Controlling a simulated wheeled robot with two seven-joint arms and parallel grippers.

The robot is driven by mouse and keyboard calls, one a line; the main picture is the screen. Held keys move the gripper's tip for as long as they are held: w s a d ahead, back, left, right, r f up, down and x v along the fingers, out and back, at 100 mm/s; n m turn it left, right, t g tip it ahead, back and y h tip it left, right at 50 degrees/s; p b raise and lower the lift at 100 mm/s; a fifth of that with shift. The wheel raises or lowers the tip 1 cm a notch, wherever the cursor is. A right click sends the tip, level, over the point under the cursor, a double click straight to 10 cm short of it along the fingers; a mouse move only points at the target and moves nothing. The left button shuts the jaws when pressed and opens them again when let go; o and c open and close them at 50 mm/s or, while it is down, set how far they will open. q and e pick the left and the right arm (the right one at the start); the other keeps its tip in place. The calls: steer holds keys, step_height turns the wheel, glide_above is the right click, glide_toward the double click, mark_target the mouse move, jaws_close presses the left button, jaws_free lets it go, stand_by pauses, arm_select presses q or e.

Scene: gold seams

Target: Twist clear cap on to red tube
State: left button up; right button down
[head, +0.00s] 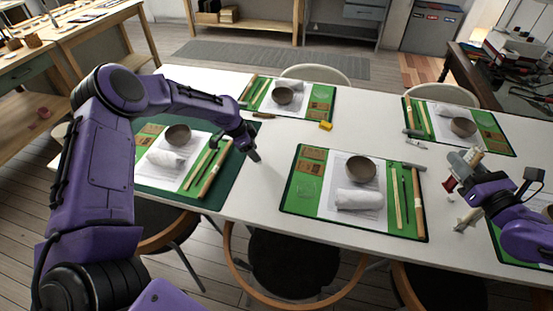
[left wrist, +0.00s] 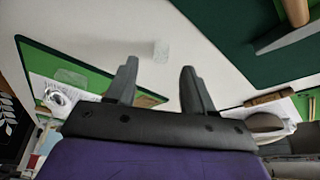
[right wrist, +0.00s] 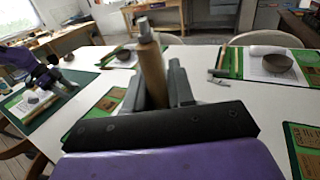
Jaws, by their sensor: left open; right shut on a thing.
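My right gripper (head: 463,166) is shut on a tan cylinder (right wrist: 151,72) with a grey tip, held above the right part of the table. A small red part (head: 449,184) shows beside this gripper in the head view; I cannot tell whether it belongs to the held thing. My left gripper (head: 254,156) is open and empty, low over the white table between two mats. A small, faint, clear piece (left wrist: 161,51), possibly the clear cap, lies on the table beyond and between its fingertips in the left wrist view. The two grippers are far apart.
The white table (head: 265,195) carries several green mats with bowls, white rolls and sticks. The nearest full mat (head: 300,207) lies between my grippers. A yellow block (head: 325,126) lies near the middle, and chairs stand around the table.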

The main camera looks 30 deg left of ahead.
arm_select(q)
steer(key=shift+x, duration=1.85)
steer(key=shift+s+a, duration=0.15)
jaws_close()
